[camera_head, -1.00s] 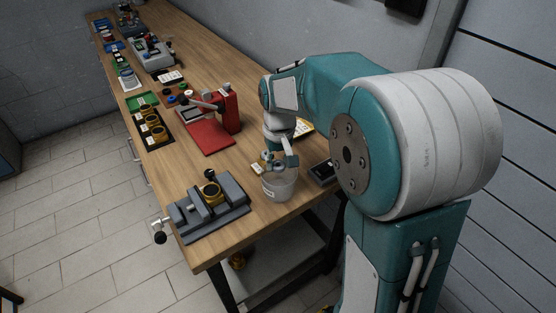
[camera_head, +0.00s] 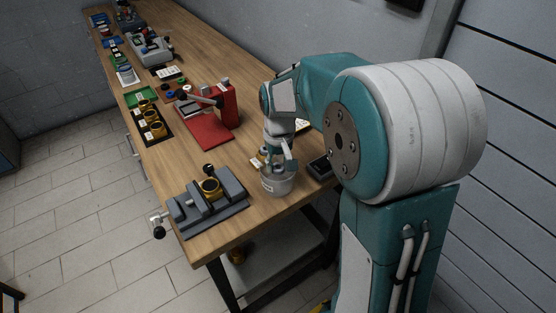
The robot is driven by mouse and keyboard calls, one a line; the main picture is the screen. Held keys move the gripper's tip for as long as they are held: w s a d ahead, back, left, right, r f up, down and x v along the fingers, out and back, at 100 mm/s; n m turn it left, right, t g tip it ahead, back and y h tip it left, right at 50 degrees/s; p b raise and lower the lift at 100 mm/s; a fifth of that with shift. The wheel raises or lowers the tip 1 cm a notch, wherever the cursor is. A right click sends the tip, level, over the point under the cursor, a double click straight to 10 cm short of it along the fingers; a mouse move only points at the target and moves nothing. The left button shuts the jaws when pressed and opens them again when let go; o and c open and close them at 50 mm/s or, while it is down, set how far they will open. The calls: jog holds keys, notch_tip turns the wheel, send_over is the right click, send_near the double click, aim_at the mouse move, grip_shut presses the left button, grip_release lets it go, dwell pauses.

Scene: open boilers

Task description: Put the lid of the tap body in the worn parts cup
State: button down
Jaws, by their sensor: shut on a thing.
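The worn parts cup (camera_head: 279,186) is a light grey, bucket-like cup with a small label, standing near the table's front right edge. My gripper (camera_head: 278,166) points down at the cup's mouth, its fingertips at or just inside the rim. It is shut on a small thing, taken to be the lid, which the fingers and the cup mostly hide. The brass tap body (camera_head: 210,187) sits upright between the jaws of the grey vise (camera_head: 184,211), left of the cup. Its top looks open.
A red press (camera_head: 213,116) stands behind the cup on the wooden table (camera_head: 222,243). A dark tray (camera_head: 152,133) with several brass parts lies at the left edge. A small dark device (camera_head: 320,167) lies right of the cup. Bare wood separates the vise and cup.

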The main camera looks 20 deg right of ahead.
aim_at(278, 177)
jog(key=shift+f, duration=1.6)
jog(key=shift+c, duration=1.1)
grip_release()
jog(key=c, duration=0.4)
jog(key=shift+o, duration=0.2)
jog(key=shift+r, duration=0.1)
